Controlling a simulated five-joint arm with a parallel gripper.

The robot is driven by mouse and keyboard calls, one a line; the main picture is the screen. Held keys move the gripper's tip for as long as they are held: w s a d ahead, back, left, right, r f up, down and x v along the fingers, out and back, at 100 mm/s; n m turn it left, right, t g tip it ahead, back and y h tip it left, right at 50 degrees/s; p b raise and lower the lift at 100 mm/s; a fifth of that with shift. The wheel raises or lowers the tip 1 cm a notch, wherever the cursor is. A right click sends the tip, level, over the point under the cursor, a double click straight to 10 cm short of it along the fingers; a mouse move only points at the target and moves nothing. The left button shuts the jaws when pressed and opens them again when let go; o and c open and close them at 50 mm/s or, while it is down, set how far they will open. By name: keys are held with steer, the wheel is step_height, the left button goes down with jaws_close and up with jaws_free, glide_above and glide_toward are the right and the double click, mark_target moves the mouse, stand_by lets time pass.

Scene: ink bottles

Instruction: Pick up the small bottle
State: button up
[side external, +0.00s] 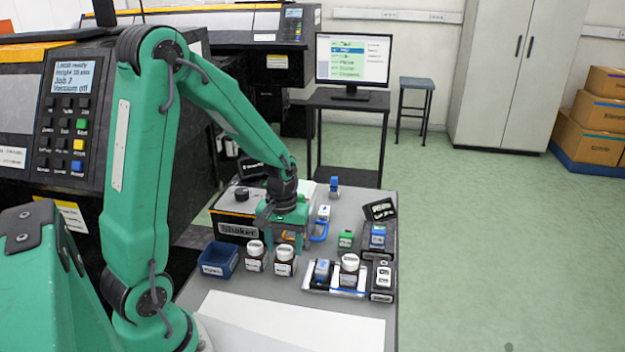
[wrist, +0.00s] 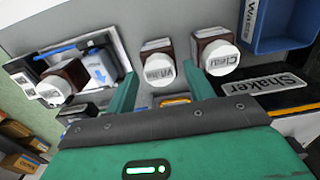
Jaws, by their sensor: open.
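Several brown bottles with white caps stand on the grey table. A left one (side external: 255,257) and a middle one (side external: 284,262) stand side by side; a third (side external: 349,271) stands in a tray at the right. They look alike in size, so I cannot tell which is "the small bottle". My gripper (side external: 286,241) points down just behind the middle bottle. In the wrist view my open gripper (wrist: 160,72) has its fingers apart, with the middle bottle (wrist: 158,62) in line with the gap. The "Clean" bottle (wrist: 216,52) is beyond the right finger. No bottle is held.
A blue bin (side external: 219,261) stands left of the bottles. The black shaker (side external: 237,229) is behind them, close to my gripper. A tray (side external: 335,291) with blue and white items and several small blocks lies right. The front of the table is clear apart from a white sheet (side external: 290,322).

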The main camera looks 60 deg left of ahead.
mark_target(285, 259)
steer(key=shift+f, duration=2.6)
steer(key=c, duration=0.8)
steer(key=shift+c, duration=0.2)
steer(key=shift+r, duration=0.1)
